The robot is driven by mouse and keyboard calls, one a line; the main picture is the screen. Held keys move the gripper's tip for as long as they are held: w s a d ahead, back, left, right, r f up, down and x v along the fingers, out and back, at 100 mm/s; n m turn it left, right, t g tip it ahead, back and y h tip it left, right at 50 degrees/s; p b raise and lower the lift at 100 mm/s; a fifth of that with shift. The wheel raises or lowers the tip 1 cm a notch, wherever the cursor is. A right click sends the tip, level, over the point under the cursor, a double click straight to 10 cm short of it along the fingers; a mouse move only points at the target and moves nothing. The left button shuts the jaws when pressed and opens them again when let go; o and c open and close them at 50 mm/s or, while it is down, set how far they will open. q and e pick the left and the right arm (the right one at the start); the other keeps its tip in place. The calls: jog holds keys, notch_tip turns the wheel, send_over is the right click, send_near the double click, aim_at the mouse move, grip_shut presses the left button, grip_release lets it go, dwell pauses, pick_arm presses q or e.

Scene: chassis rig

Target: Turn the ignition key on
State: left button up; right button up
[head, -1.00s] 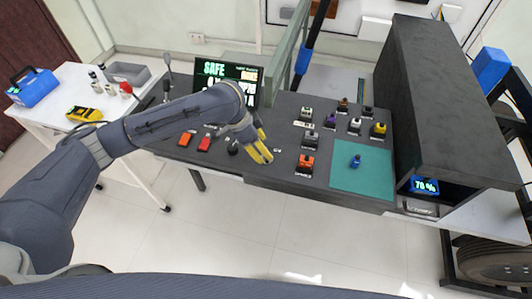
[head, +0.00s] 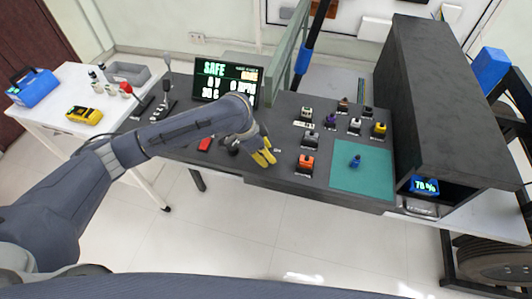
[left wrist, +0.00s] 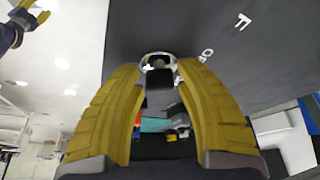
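The ignition key is too small to make out in the head view, where my left gripper (head: 263,158) is over the front of the dark console. In the left wrist view a round metal ring with a dark centre, apparently the ignition lock and key (left wrist: 158,63), lies between the tips of my left gripper (left wrist: 161,70). The two yellow fingers are apart, one on each side of it; contact cannot be told. White letters are printed on the panel beside it. A yellow-fingered gripper at the top left corner, apparently my right gripper (left wrist: 35,18), is far from the key.
A display (head: 228,82) reading SAFE stands behind my left arm. An orange switch (head: 306,162) and a teal mat (head: 362,180) with a blue piece (head: 355,161) lie to the right. A red switch (head: 204,144) is left of the gripper. A white cart (head: 55,125) stands at far left.

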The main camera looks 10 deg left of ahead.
pick_arm(q)
grip_shut()
jog(key=shift+m, duration=0.4)
jog(key=m+g, duration=0.2)
jog(key=m, duration=0.2)
jog(key=shift+w+m, duration=0.15)
jog(key=shift+m, duration=0.25)
jog(key=m+g, duration=0.1)
jog(key=m, duration=0.2)
jog(key=m+g, duration=0.1)
jog(key=m, duration=0.2)
jog(key=shift+y, duration=0.3)
jog(key=shift+m, duration=0.3)
jog(key=shift+o, duration=2.2)
grip_release()
jog(key=shift+r, duration=0.1)
